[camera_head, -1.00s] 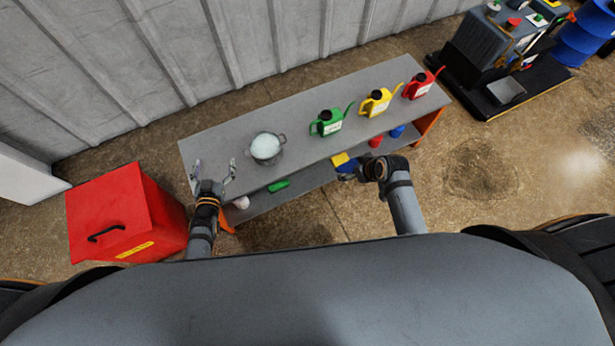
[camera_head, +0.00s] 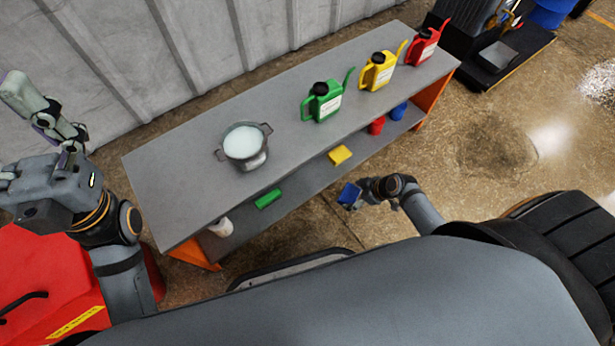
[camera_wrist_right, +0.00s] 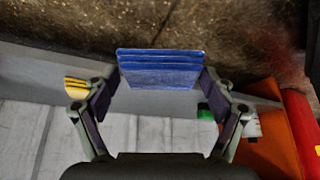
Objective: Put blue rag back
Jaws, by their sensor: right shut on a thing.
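The blue rag (camera_head: 349,195) is a folded stack held in my right gripper (camera_head: 362,191), just off the front edge of the table's lower shelf (camera_head: 310,176). In the right wrist view the blue rag (camera_wrist_right: 160,70) lies across between the two fingertips, and the right gripper (camera_wrist_right: 160,82) is shut on it. A yellow rag (camera_head: 340,155) and a green rag (camera_head: 268,199) lie on the lower shelf.
The grey tabletop (camera_head: 190,155) carries a pot (camera_head: 244,146) and green (camera_head: 322,103), yellow (camera_head: 378,72) and red (camera_head: 422,47) cans. Red (camera_head: 377,125) and blue (camera_head: 398,111) cups and a white item (camera_head: 221,227) stand on the shelf. A red box (camera_head: 50,285) is at left.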

